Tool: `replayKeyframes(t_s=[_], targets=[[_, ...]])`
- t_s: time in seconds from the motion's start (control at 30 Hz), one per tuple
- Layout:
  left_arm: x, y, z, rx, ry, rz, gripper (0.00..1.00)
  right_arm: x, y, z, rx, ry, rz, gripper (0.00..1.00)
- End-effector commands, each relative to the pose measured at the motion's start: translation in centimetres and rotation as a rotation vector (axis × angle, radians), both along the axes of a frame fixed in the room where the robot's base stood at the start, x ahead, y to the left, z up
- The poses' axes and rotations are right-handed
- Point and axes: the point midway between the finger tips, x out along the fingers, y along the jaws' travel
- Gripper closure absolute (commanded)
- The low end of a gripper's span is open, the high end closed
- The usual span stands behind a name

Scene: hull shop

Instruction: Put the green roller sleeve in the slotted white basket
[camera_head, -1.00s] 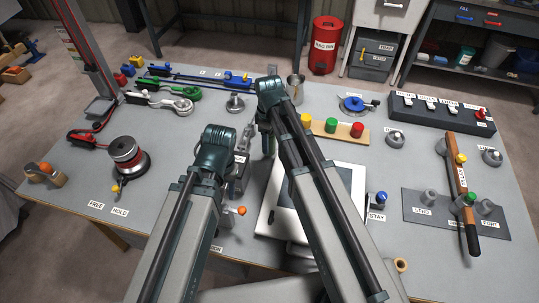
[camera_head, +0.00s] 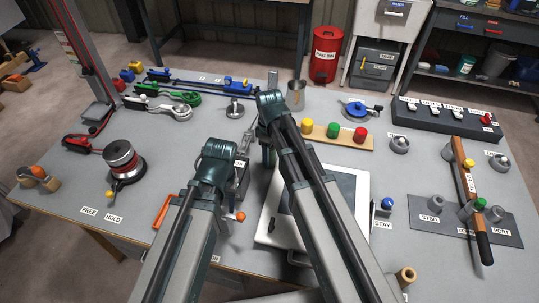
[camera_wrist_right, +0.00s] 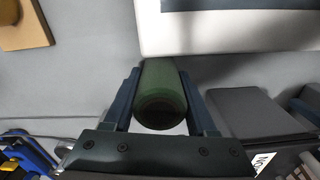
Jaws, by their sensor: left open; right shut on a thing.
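In the right wrist view, my right gripper (camera_wrist_right: 162,112) is shut on the green roller sleeve (camera_wrist_right: 162,85), one finger on each side. The sleeve's dark round end faces the camera. In the head view, my right gripper (camera_head: 268,155) is largely behind its own arm, and the sleeve is hidden there. My left gripper (camera_head: 232,185) is mostly covered by its arm, left of the right one, and is open; I see nothing between its fingers. I cannot make out a slotted white basket in either view.
A white-framed panel (camera_head: 347,200) lies below my right arm. A rack of coloured knobs (camera_head: 340,135) stands behind it. A silver cup (camera_head: 296,92) is near the back edge. A black-red spool (camera_head: 122,158) stands left.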

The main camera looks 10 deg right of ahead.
Motion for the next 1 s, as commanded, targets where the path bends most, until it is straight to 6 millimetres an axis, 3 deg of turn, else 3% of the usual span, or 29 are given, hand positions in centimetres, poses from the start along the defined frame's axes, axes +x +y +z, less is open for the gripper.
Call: replayKeyframes(t_s=[0.03, 0.2, 0.67, 1.0], targets=[[0.0, 0.0, -0.1, 0.000, 0.000, 0.000, 0.50, 0.0, 0.0, -0.1, 0.000, 0.000, 0.000, 0.39], [0.0, 0.0, -0.1, 0.000, 0.000, 0.000, 0.50, 0.0, 0.0, -0.1, 0.000, 0.000, 0.000, 0.13], [0.0, 0.0, 0.6, 0.000, 0.000, 0.000, 0.50, 0.0, 0.0, 0.6, 0.000, 0.000, 0.000, 0.13], [0.0, 0.0, 4.4, 0.000, 0.000, 0.000, 0.50, 0.0, 0.0, 4.4, 0.000, 0.000, 0.000, 0.13]])
